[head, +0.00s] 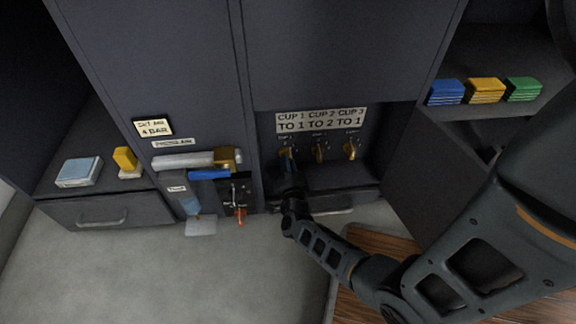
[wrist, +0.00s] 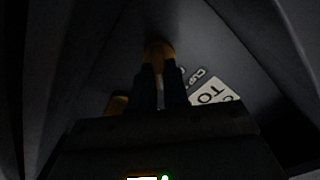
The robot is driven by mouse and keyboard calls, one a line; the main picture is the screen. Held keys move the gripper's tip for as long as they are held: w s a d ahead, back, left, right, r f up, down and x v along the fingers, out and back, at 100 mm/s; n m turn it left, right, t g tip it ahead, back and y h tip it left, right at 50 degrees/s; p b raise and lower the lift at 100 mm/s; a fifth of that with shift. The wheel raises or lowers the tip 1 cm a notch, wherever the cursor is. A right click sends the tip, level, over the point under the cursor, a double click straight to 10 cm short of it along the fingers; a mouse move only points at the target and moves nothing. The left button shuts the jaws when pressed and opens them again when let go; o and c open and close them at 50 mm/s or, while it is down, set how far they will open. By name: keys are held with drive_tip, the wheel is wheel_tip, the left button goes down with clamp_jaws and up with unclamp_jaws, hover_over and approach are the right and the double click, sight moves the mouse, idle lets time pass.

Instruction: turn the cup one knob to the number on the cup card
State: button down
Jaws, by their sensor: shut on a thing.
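The cup card (head: 321,120) is a pale plate on the dark cabinet that reads "CUP 1 CUP 2 CUP 3" over "TO 1 TO 2 TO 1". Below it are three brass knobs in a row. My gripper (head: 287,162) is at the leftmost, the cup one knob (head: 284,152), and partly hides it. In the wrist view my gripper (wrist: 160,82) is shut on the cup one knob (wrist: 159,50). The picture is dark, and the number it points at cannot be read. The cup two knob (head: 319,151) and cup three knob (head: 350,150) stand clear to the right.
A ledge runs below the knobs. To the left are a white roll (head: 183,161), a blue bar (head: 209,174) and a red-orange lever (head: 240,215). Blue (head: 446,92), yellow (head: 485,90) and green (head: 523,89) stacks lie on the right shelf.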

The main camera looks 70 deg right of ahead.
drive_tip(key=shift+m, duration=0.4)
drive_tip(key=c, duration=1.1)
unclamp_jaws()
drive_tip(key=shift+p+v, duration=1.1)
drive_tip(key=shift+v, duration=2.8)
